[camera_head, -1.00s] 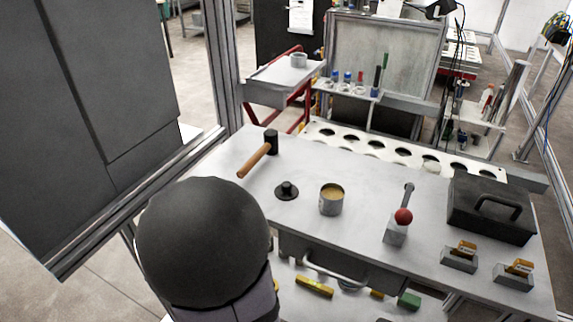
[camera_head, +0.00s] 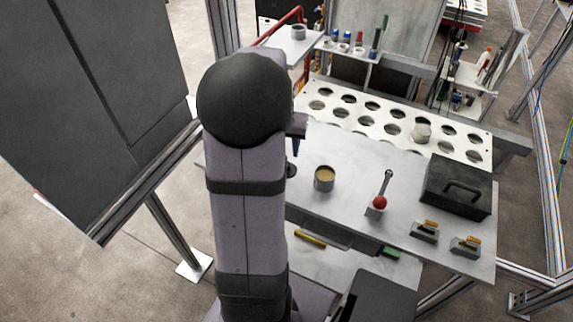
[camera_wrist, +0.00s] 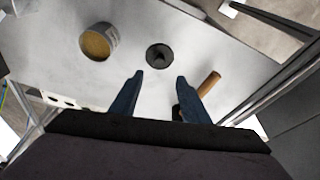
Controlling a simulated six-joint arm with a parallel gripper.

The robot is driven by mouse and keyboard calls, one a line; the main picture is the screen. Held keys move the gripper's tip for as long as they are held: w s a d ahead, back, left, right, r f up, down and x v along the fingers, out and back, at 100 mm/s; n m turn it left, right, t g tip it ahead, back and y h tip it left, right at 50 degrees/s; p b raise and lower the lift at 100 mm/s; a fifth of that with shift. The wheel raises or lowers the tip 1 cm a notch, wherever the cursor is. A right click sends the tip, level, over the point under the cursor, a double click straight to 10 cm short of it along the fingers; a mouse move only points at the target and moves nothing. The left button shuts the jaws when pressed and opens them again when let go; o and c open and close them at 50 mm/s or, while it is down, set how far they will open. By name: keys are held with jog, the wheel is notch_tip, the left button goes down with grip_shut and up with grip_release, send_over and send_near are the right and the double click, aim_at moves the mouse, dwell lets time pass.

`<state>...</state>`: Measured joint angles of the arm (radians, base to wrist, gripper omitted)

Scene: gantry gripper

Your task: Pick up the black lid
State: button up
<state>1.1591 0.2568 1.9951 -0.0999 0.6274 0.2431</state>
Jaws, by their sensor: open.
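The black lid (camera_wrist: 159,56) is a round disc with a raised knob, lying flat on the grey table. In the wrist view it sits beyond my gripper (camera_wrist: 158,78), roughly in line with the gap between the two fingers. My gripper is open, its blue fingers apart with nothing between them. In the head view my arm covers most of the lid, and only a dark edge of it (camera_head: 291,170) shows just right of the arm. My gripper is mostly hidden there, with a bit of finger (camera_head: 297,144) showing.
A tin with tan contents (camera_head: 324,178) stands near the lid. A hammer's wooden handle (camera_wrist: 208,84) lies on the lid's other side, by my right finger. A red-ball lever (camera_head: 379,202) and a black toolbox (camera_head: 457,186) stand farther right. Bare tabletop (camera_head: 345,155) lies around the tin.

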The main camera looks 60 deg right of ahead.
jog(key=shift+m, duration=0.3)
jog(key=shift+f, duration=0.1)
jog(key=shift+p+x, duration=0.35)
jog(key=shift+x, duration=0.7)
jog(key=shift+s+f+p, duration=0.1)
jog(key=shift+f+p, duration=0.25)
jog(key=shift+f, duration=0.05)
jog(key=p+x, duration=0.1)
jog(key=x, duration=0.1)
jog(key=shift+s+a+f, duration=0.1)
jog(key=shift+f, duration=0.3)
jog(key=shift+x, duration=0.8)
jog(key=shift+c, duration=0.4)
grip_shut()
